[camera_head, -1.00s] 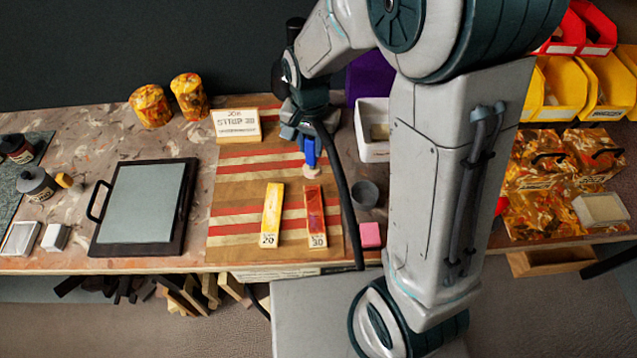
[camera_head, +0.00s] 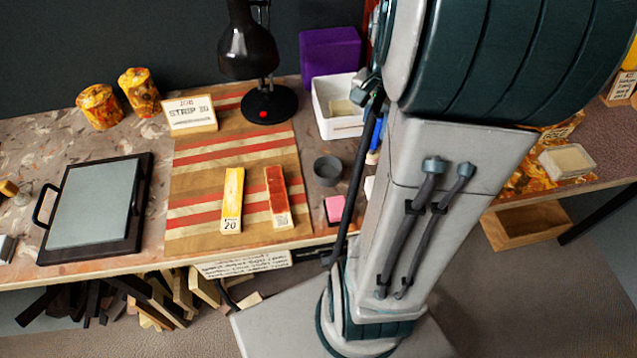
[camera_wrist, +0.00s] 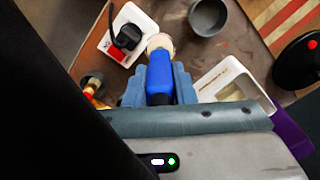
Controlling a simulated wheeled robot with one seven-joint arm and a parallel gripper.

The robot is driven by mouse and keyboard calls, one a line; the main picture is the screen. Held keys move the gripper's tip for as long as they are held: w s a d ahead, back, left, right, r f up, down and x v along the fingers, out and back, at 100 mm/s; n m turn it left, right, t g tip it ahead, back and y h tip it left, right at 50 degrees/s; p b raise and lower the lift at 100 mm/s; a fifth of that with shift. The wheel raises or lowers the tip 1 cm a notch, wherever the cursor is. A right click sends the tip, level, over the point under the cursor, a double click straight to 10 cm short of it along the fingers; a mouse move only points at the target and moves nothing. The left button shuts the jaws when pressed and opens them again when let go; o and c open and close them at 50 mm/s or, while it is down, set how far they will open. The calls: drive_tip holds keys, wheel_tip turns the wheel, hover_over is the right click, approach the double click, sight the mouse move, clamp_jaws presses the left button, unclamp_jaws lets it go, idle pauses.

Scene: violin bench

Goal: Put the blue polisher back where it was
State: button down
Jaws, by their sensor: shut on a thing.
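The blue polisher, a blue handle with a pale round end, sits between my gripper's blue-grey fingers in the wrist view; its handle (camera_wrist: 160,78) shows clearly. My gripper (camera_wrist: 160,90) is shut on it. The pale end points toward the bench, beside a white holder with a black thing on it (camera_wrist: 115,47). In the head view, a slim blue part of the polisher (camera_head: 376,135) shows beside my arm, right of the grey cup (camera_head: 328,171). My arm hides most of the gripper there. I cannot tell whether the polisher touches anything below.
The striped mat (camera_head: 190,240) holds a yellow strip (camera_head: 232,200) and a red strip (camera_head: 277,197). A white bin (camera_head: 326,125), black lamp (camera_head: 247,55) and purple box (camera_head: 331,52) stand behind. A pink block (camera_head: 334,209) is near the front edge.

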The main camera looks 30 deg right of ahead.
drive_tip(key=shift+s+d+f, duration=0.1)
drive_tip(key=shift+s+d, duration=0.3)
drive_tip(key=shift+s, duration=0.2)
drive_tip(key=w+a+f, duration=0.8)
drive_tip(key=f, duration=0.2)
drive_tip(key=shift+w+f+p, duration=0.15)
drive_tip(key=shift+f+p, duration=0.2)
drive_tip(key=shift+f, duration=0.05)
drive_tip(key=shift+f, duration=0.2)
drive_tip(key=c, duration=1.2)
unclamp_jaws()
drive_tip(key=shift+r, duration=0.15)
